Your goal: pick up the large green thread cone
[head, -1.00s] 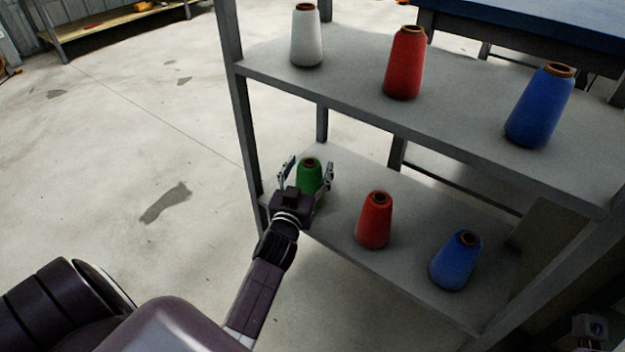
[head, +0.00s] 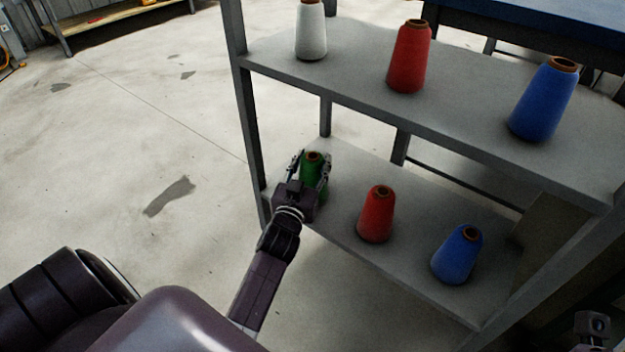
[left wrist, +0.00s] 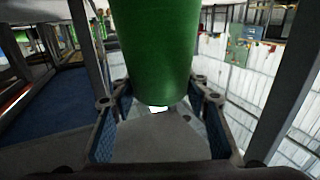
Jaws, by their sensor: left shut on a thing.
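In the left wrist view the cone (left wrist: 160,50) fills the upper middle between the two fingers. The gripper body hides the cone's lower part in the head view, so I cannot tell whether it touches the shelf. A dark part of my right arm shows at the lower right corner, too cut off to read its jaws.
On the lower shelf (head: 345,180) a red cone (head: 376,215) and a blue cone (head: 457,255) stand to the right. The upper shelf (head: 455,120) above holds white (head: 311,32), red (head: 409,58) and blue (head: 543,100) cones. A shelf post (head: 246,130) is close on the left.

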